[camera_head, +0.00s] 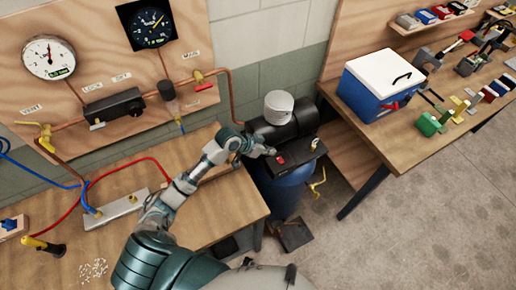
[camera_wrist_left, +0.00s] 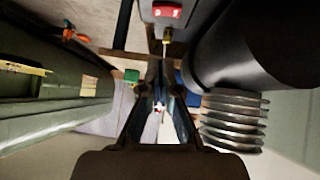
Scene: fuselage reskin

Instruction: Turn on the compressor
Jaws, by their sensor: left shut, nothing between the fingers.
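The compressor (camera_head: 283,190) stands on the floor between two workbenches, with a dark blue tank, a black motor and a silver ribbed cylinder (camera_head: 279,107) on top. A red switch (camera_head: 280,160) sits on its dark top box. My left gripper (camera_head: 268,151) is shut and empty, with its fingertips just left of the red switch. In the left wrist view the shut fingers (camera_wrist_left: 160,70) point toward a grey box with a lit red switch (camera_wrist_left: 167,12), and a gap shows between them. The ribbed cylinder (camera_wrist_left: 233,120) is on the right there. My right gripper is not in view.
A wooden panel with gauges (camera_head: 48,58), valves and copper pipe stands behind the left bench (camera_head: 200,215). A blue and white cooler box (camera_head: 380,85) and several tools are on the right bench. Open concrete floor (camera_head: 430,210) lies at the right front.

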